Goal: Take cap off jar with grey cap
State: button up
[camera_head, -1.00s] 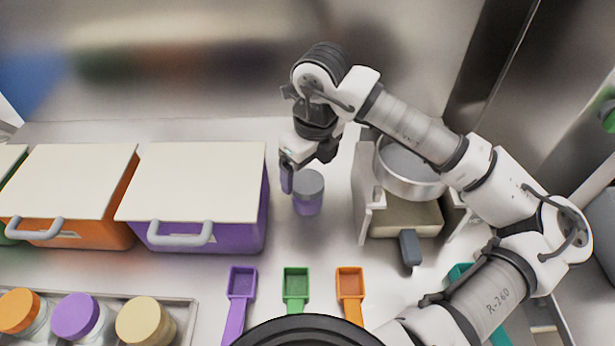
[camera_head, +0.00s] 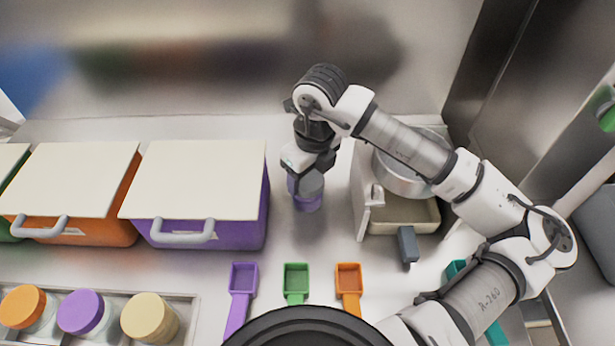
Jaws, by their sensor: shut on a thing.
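The far finger is mostly hidden behind the gripper body. The cap appears seated on the jar.
A purple bin (camera_head: 252,228) with a cream lid stands to the left, beside an orange bin (camera_head: 110,225). Purple (camera_head: 242,280), green (camera_head: 296,280) and orange (camera_head: 349,280) scoops lie in front. Capped jars stand in a tray (camera_head: 190,312) at front left.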

aim_at(308, 179)
jog(key=shift+r, duration=0.15)
notch_tip(308, 179, up, 20)
jog(key=b, duration=0.3)
jog(key=shift+b, duration=0.35)
jog(key=shift+a, duration=0.1)
